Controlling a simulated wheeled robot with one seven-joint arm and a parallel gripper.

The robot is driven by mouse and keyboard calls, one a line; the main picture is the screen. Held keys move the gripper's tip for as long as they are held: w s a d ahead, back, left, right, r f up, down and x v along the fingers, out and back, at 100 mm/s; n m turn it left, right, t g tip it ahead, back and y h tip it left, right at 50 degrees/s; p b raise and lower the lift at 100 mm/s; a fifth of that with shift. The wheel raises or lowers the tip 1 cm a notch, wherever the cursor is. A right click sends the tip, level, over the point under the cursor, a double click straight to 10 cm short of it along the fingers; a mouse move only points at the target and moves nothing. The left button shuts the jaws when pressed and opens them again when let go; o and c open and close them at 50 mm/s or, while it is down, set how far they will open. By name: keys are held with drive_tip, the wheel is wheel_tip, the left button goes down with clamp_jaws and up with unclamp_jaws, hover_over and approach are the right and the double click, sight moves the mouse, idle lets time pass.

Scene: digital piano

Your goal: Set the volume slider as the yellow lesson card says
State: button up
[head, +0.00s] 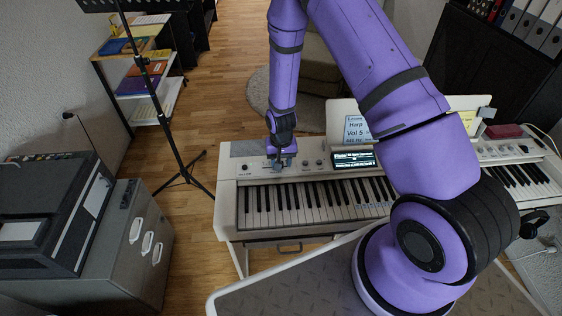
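The digital piano (262,228) stands in front of me, its keys facing me. Its left panel has a small label at the far left that seems to read volume (244,174); the slider and its setting are too small to tell. My gripper (281,164) points down at the panel right of that label. Whether it touches a control, and whether its fingers are apart, I cannot tell. A pale blue card (357,129) on the music rest seems to read "Lesson, Harp, Vol 5, 440 Hz". A yellowish card (474,121) is partly hidden behind my arm; its writing is not visible.
The lit display (352,159) sits below the blue card. My arm covers the piano's middle right. A red box (503,131) lies on the right end. A black stand (186,172) and a grey cabinet (127,245) are at left. Open wooden floor lies behind the piano.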

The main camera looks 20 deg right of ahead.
wheel_tip(320, 180, up, 10)
drive_tip(key=shift+r, duration=0.25)
idle(0.3)
idle(0.3)
drive_tip(key=s+d+r+n+t, duration=0.1)
drive_tip(key=s+r, duration=0.3)
drive_tip(key=r, duration=0.9)
drive_tip(key=s+d+r+n+t, duration=0.1)
drive_tip(key=s+r+t, duration=0.15)
drive_tip(key=r, duration=1.15)
drive_tip(key=s+d+r+t, duration=0.1)
drive_tip(key=s+r, duration=0.5)
drive_tip(key=s, duration=0.5)
drive_tip(key=s+d+r+n, duration=0.1)
drive_tip(key=s+r, duration=0.6)
drive_tip(key=s, duration=0.4)
drive_tip(key=shift+r+n+t, duration=0.15)
drive_tip(key=shift+n+t, duration=0.15)
drive_tip(key=shift+t, duration=0.05)
